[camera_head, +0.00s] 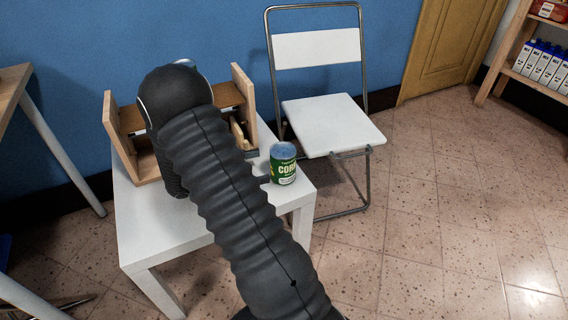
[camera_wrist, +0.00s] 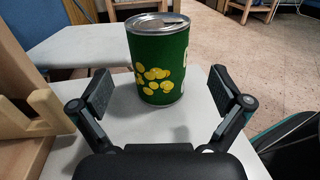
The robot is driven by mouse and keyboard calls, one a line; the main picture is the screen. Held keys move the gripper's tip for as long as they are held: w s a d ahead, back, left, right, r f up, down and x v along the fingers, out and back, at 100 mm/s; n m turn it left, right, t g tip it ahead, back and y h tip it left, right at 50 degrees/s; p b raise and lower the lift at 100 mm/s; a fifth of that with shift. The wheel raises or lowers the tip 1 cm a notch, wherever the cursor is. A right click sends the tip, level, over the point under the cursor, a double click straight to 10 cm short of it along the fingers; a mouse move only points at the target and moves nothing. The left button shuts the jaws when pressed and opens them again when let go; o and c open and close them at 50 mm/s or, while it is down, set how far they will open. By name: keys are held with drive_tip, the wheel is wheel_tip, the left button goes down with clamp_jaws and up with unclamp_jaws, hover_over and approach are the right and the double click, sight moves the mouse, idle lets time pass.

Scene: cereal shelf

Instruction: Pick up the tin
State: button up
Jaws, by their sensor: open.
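A green tin (camera_head: 283,163) with a "CORN" label and a silver lid stands upright on the right part of a small white table (camera_head: 150,235). In the wrist view the tin (camera_wrist: 160,65) shows yellow corn on its label, just beyond the fingertips and roughly centred between them. My gripper (camera_wrist: 163,93) is open and empty, one finger on each side, apart from the tin. In the head view my arm hides the gripper.
A wooden rack (camera_head: 119,139) stands on the table, left of the tin; it shows at the left edge of the wrist view (camera_wrist: 25,85). A white folding chair (camera_head: 330,124) stands behind the table. The floor at right is free.

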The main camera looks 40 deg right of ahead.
sight(283, 160)
drive_tip(key=shift+x, duration=3.35)
drive_tip(key=shift+f, duration=0.1)
drive_tip(key=c, duration=1.6)
